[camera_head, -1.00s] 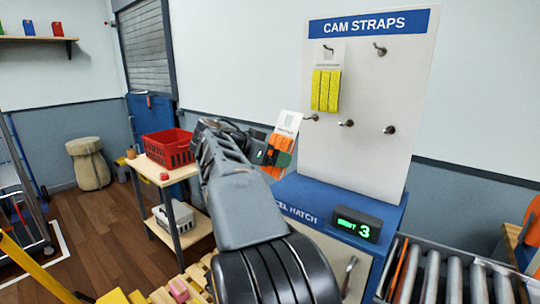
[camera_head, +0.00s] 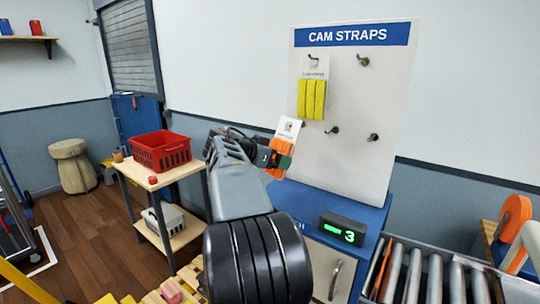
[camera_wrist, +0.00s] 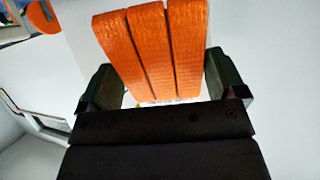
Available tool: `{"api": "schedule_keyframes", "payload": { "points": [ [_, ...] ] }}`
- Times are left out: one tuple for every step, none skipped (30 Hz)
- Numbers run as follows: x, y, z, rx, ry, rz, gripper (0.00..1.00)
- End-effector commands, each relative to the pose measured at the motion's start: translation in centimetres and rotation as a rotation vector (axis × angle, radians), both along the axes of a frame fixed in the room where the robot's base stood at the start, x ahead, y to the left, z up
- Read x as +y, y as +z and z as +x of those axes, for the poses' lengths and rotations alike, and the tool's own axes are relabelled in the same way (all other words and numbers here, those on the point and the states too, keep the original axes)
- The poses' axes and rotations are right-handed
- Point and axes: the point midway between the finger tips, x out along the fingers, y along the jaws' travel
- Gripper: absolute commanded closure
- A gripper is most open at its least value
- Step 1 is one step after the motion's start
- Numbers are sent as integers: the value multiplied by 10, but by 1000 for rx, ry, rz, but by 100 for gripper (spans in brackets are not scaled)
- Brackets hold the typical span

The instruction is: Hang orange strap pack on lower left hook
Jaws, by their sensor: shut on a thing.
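The orange strap pack (camera_head: 277,160) has a white header card (camera_head: 288,128) on top and hangs tilted in front of the board's lower left edge. My gripper (camera_head: 269,157) is shut on it. In the wrist view the pack's orange bands (camera_wrist: 150,50) sit between the two dark fingers (camera_wrist: 160,82). The white CAM STRAPS board (camera_head: 350,100) carries several hooks. The lower left hook (camera_head: 303,124) is just right of the header card, bare and partly hard to see. The pack looks apart from it; the depth gap cannot be told.
A yellow strap pack (camera_head: 312,98) hangs on the upper left hook. The upper right (camera_head: 363,61), lower middle (camera_head: 332,130) and lower right (camera_head: 373,137) hooks are bare. A blue counter (camera_head: 310,205) with a display (camera_head: 342,229) stands below. A red crate (camera_head: 160,151) is left.

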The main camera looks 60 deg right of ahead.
Motion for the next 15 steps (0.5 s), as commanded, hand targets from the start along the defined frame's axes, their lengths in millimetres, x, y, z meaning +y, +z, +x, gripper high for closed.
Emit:
{"api": "schedule_keyframes", "payload": {
  "points": [
    [-4,2,0,2,-2,1,34],
    [-6,2,-1,2,-2,1,34],
    [-8,2,0,3,-2,1,34],
    [-10,2,0,3,-2,1,34],
    [-12,2,0,3,-1,1,34],
    [-14,1,0,3,-1,1,34],
    [-16,1,-1,3,-1,1,34],
    [-18,1,-1,3,-2,1,34],
    [-20,-5,-1,2,-2,1,34],
    [-21,-7,-1,2,-1,0,34],
    [-22,-8,-1,2,-1,0,34],
    [-24,-9,-1,1,-2,0,34],
    [-25,-9,0,0,-1,0,34],
    [-26,-10,0,0,-1,0,34],
    [-28,-10,0,0,-1,0,34]
  ]
}}
